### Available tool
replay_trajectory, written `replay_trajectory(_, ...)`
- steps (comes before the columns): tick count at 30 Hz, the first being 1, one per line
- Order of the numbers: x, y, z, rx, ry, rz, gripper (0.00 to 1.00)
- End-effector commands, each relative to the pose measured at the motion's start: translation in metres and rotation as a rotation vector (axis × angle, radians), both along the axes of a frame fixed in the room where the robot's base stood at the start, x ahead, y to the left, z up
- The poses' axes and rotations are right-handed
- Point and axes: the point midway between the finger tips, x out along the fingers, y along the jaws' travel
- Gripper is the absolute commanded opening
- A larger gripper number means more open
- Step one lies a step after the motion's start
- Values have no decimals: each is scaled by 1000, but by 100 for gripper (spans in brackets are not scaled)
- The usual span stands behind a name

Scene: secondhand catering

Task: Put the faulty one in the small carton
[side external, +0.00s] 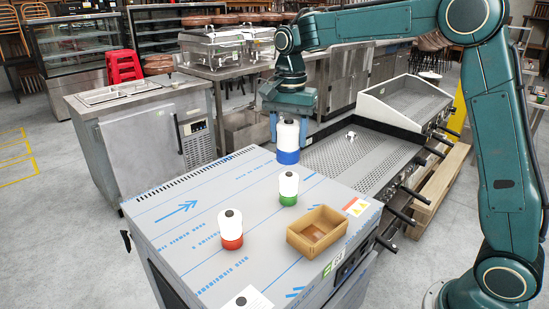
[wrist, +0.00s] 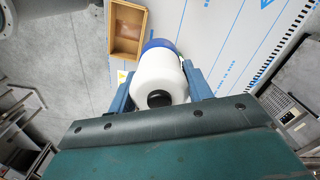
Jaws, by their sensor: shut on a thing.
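My gripper (side external: 288,120) is shut on a white bottle with a blue base and a dark cap (side external: 288,136), held upright above the far edge of the steel top. The bottle also shows between my fingers in the wrist view (wrist: 158,80). A white bottle with a green base (side external: 288,187) stands on the steel top. A white bottle with a red base (side external: 231,230) stands nearer the front left. The small carton (side external: 335,216), brown and open-topped, looks empty; it also shows in the wrist view (wrist: 138,10). I cannot tell which bottle is faulty.
The steel top (side external: 180,235) has blue printed film and clear room on its left. A white label (side external: 247,299) lies at its front edge. A griddle (side external: 365,160) with a raised back stands behind to the right.

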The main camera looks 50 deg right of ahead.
Motion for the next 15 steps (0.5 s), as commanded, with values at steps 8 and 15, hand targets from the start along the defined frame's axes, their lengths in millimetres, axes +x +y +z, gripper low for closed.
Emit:
replay_trajectory(8, -51, -14, 3, -2, -2, 255, 17)
replay_trajectory(15, -80, -20, 1, -2, -1, 406, 17)
